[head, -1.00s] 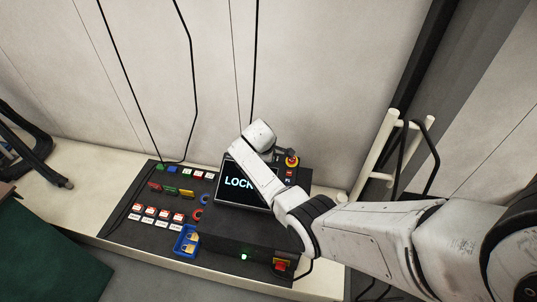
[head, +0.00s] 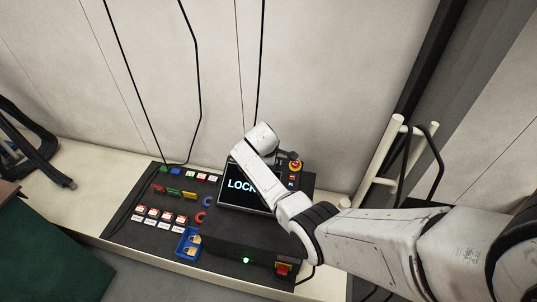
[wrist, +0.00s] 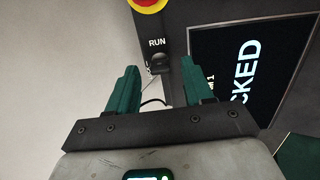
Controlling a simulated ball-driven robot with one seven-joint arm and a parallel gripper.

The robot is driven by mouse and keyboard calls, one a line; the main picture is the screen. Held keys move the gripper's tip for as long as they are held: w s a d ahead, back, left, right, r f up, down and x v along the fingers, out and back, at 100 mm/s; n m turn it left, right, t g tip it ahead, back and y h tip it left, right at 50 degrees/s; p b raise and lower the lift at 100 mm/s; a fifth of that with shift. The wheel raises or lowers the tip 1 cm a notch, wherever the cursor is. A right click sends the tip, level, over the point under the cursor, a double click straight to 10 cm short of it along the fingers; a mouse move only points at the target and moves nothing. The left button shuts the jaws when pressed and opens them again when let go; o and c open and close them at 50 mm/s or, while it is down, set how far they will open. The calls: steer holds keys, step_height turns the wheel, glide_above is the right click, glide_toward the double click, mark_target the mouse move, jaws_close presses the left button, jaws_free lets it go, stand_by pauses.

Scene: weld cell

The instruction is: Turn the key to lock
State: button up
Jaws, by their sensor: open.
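The key switch shows in the wrist view as a small dark knob or key (wrist: 160,63) under the word RUN, on the dark panel (wrist: 176,30). A second label at its left is mostly hidden. My gripper (wrist: 156,76) is open, with one green finger on each side of the key in the picture. I see nothing held, and cannot tell whether either finger touches the key. The screen (wrist: 245,75) reads "CKED" in the visible part; in the head view the screen (head: 239,187) shows "LOCK", the remainder hidden by my arm.
A red emergency-stop button with a yellow collar (head: 295,166) sits close to the key; it also shows in the wrist view (wrist: 148,3). Coloured buttons (head: 175,192) and a blue tray (head: 188,243) lie left on the console. Pale rails (head: 383,160) stand right.

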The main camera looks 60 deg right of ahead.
steer(key=p+v, duration=0.1)
steer(key=v, duration=0.9)
steer(key=shift+a+r, duration=0.1)
steer(key=s+a+f+m+y, duration=0.1)
steer(key=s+a+m+y, duration=0.3)
steer(key=s+a, duration=2.1)
steer(key=shift+s+f+y, duration=0.3)
steer(key=shift+s+y, duration=0.1)
steer(key=shift+y, duration=0.2)
steer(key=shift+a, duration=0.2)
